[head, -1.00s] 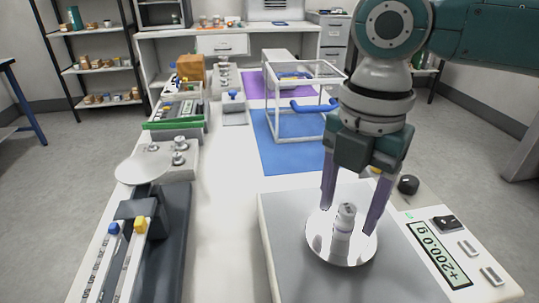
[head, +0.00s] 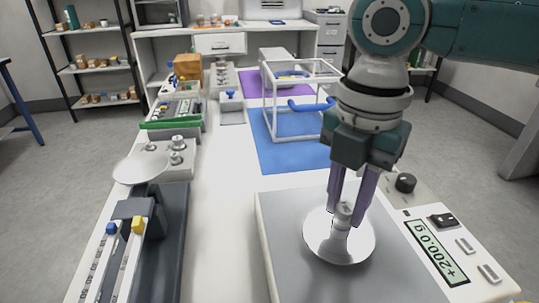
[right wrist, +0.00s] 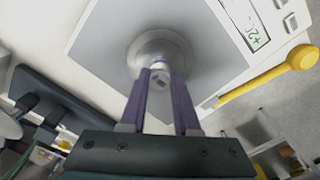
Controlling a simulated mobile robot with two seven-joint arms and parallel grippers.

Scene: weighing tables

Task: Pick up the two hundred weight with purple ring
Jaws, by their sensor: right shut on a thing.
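The metal two hundred weight (head: 340,241) stands upright on the round shiny pan (head: 322,246) of the digital scale (head: 391,274). A faint purplish ring shows around it below the knob. The scale's display (head: 436,252) reads about +200.0 g. My right gripper (head: 345,214) points down from above, its two purple fingers closed on the weight's upper part. In the right wrist view the weight (right wrist: 158,65) sits between the fingertips, over the pan (right wrist: 139,49). The weight's base appears to rest on the pan. My left gripper is not in view.
A balance with a white pan (head: 141,171) and sliders stands at the left. Small weights on a block (head: 177,150) are behind it. A white-framed box (head: 296,122) stands on the blue mat (head: 289,157). The white table strip between balance and scale is clear.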

